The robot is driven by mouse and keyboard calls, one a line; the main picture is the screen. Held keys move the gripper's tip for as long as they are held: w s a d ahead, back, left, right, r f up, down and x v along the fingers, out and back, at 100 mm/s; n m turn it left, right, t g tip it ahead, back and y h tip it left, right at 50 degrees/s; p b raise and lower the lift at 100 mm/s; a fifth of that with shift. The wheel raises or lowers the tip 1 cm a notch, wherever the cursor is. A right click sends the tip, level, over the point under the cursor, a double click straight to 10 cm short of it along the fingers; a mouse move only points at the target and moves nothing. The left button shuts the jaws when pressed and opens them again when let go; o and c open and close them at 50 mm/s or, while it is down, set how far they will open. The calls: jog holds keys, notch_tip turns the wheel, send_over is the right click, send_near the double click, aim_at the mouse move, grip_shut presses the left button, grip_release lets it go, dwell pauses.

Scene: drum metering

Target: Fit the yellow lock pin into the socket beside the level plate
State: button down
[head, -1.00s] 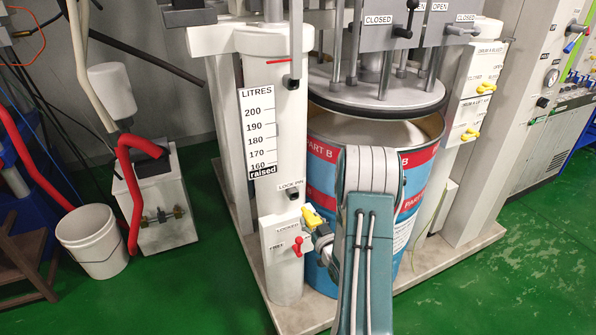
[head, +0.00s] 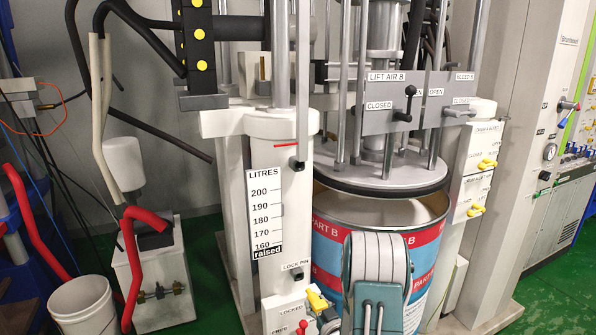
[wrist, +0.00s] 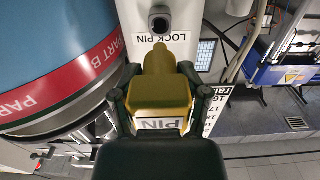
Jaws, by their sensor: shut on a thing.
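The yellow lock pin (wrist: 158,95), with a PIN label on its near face, is held between the fingers of my gripper (wrist: 153,84). Its narrow tip points at the white post, just below the LOCK PIN label in the wrist view. The dark round socket (wrist: 160,20) lies beyond that label, apart from the tip. In the head view the pin (head: 317,300) is just below and right of the socket (head: 296,271). The level plate (head: 265,215), marked LITRES, is on the post above and left of the socket. My arm hides part of the drum.
The blue and red PART B drum (head: 328,245) stands close to the right of the post, under a raised round plate (head: 385,175). A small red lever (head: 302,326) is low on the post, by LOCKED and FREE labels. A white bucket (head: 82,305) stands at left.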

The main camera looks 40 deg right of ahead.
jog(key=shift+n+t+y, duration=0.3)
jog(key=shift+y, duration=0.5)
jog(key=r, duration=0.3)
jog(key=w+r, duration=0.1)
jog(key=r, duration=0.3)
jog(key=w+d+r, duration=0.1)
jog(key=r, duration=0.2)
jog(key=shift+w+r, duration=0.25)
jog(key=shift+r, duration=0.15)
notch_tip(320, 180, up, 9)
send_over(312, 293)
jog(key=s+r+h, duration=0.1)
jog(key=s+r, duration=0.2)
jog(key=r, duration=1.4)
jog(key=shift+s+a+h, duration=0.2)
jog(key=shift+a+h, duration=0.1)
jog(key=shift+a, duration=0.1)
jog(key=shift+x, duration=2.9)
jog(key=shift+x, duration=1.8)
